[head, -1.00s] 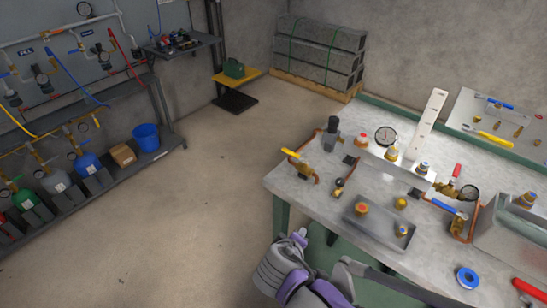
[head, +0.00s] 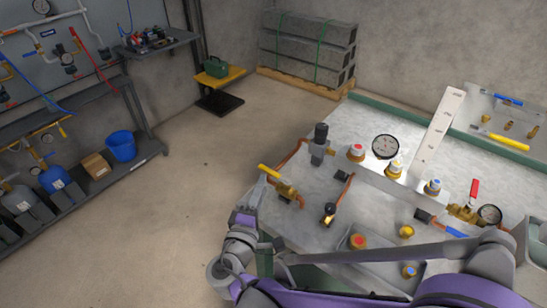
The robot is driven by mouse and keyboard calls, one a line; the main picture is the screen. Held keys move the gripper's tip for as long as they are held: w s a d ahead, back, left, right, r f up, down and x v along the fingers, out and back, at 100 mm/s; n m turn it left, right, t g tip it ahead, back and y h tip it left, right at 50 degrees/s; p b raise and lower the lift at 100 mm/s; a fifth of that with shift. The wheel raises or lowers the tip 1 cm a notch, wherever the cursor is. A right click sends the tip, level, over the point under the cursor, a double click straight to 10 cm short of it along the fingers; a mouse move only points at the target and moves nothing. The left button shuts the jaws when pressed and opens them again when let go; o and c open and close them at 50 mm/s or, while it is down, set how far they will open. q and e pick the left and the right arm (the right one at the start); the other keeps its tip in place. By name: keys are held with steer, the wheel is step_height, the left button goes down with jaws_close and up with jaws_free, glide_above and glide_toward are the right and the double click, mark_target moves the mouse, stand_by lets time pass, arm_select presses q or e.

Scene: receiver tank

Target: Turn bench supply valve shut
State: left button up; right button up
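A brass valve (head: 286,190) with a yellow lever handle (head: 269,172) sits at the left edge of the grey workbench (head: 330,235), joined to copper pipe. The lever points up and left, over the bench's edge. No label shows that it is the bench supply valve. My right gripper (head: 257,190) is just below and left of the lever, its tips very near the handle's outer end. I cannot tell if they touch it. The gap between its fingers is not clear. My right forearm covers the bench's front part. My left gripper is not in view.
A red-handled valve (head: 470,200) is at the right. A shelf with a blue bucket (head: 120,145) stands far left. The floor (head: 200,170) between is clear.

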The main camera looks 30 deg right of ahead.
mark_target(269, 168)
steer(key=x, duration=1)
steer(key=shift+b, duration=0.3)
steer(key=shift+c, duration=0.3)
jaws_close()
steer(key=shift+f, duration=0.1)
stand_by(0.6)
